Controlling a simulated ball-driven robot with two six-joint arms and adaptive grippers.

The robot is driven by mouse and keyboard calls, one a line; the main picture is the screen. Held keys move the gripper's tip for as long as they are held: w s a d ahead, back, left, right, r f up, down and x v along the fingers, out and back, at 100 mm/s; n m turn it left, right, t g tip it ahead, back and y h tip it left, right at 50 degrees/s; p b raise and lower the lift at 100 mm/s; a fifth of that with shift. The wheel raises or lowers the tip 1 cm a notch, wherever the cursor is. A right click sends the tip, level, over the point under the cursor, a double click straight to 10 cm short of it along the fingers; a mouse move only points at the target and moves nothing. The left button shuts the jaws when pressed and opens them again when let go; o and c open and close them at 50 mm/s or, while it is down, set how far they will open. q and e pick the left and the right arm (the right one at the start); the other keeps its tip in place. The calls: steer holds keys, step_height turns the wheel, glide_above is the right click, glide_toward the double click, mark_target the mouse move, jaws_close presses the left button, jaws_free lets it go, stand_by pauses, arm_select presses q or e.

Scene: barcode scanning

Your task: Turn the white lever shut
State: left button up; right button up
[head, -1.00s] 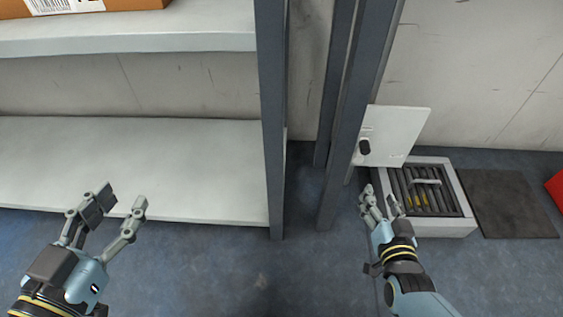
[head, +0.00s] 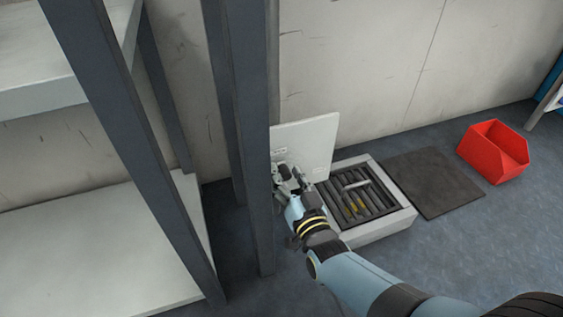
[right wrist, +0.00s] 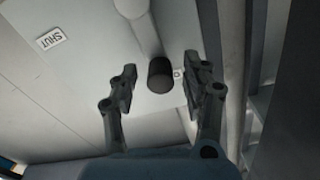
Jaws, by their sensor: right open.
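The white lever (right wrist: 140,30) shows in the right wrist view as a pale bar coming down from the top, ending in a black knob (right wrist: 160,75). It is in front of a pale panel with a label reading SHUT (right wrist: 51,38) at the upper left. My right gripper (right wrist: 160,65) is open, with one finger on each side of the black knob; no contact is clear. In the head view my right gripper (head: 289,174) is at the white panel (head: 313,142) and hides the lever there. My left gripper is out of view.
Dark grey posts (head: 250,150) stand close left of my right gripper, with a white shelf (head: 90,245) beyond. A pale floor box (head: 380,229) with a dark slatted top lies right of the panel. A dark mat (head: 434,182) and red bin (head: 494,151) lie farther right.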

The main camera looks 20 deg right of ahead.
steer(key=shift+w, duration=0.4)
steer(key=shift+c, duration=0.2)
jaws_close()
